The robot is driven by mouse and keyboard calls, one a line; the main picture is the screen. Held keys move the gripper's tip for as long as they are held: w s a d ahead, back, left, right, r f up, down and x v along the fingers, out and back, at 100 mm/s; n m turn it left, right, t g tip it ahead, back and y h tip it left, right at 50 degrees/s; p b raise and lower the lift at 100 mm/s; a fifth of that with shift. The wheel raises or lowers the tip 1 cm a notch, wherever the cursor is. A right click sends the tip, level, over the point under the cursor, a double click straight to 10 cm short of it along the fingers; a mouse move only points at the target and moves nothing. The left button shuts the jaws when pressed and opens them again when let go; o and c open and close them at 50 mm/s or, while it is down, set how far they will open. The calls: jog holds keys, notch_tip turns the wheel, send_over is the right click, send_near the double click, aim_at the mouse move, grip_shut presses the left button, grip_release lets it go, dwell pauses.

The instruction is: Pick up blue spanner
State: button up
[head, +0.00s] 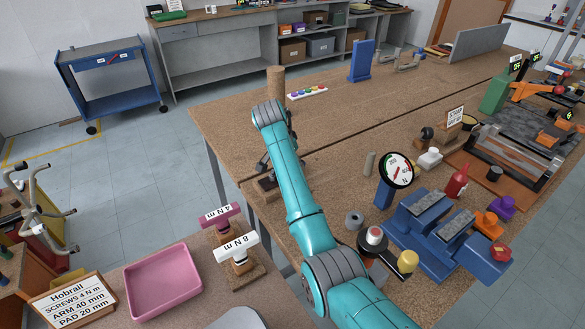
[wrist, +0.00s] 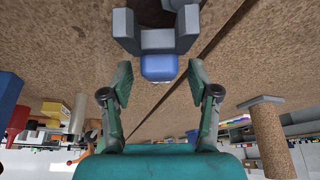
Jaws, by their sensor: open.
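My gripper (wrist: 160,80) is open in the wrist view, with its two green fingertips apart. Between and just beyond them is a rounded blue piece (wrist: 158,67) joined to a grey forked shape (wrist: 158,40). This looks like the blue spanner seen end-on, but I cannot tell for certain. No finger clearly touches it. In the head view my gripper (head: 263,163) is partly hidden behind my teal arm, low over the near left edge of the brown bench. A small dark block (head: 267,186) lies there. No blue spanner can be made out in the head view.
A brown cylinder (head: 276,82) stands on the bench (head: 225,118) beyond my wrist. A blue stand (head: 361,61) is farther back. Blue fixtures (head: 435,235) and a dial gauge (head: 397,170) crowd the right. A pink tray (head: 163,283) lies at the front left.

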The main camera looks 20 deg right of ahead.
jog(key=shift+x, duration=1.65)
jog(key=shift+a, duration=0.1)
grip_shut()
jog(key=shift+r, duration=0.1)
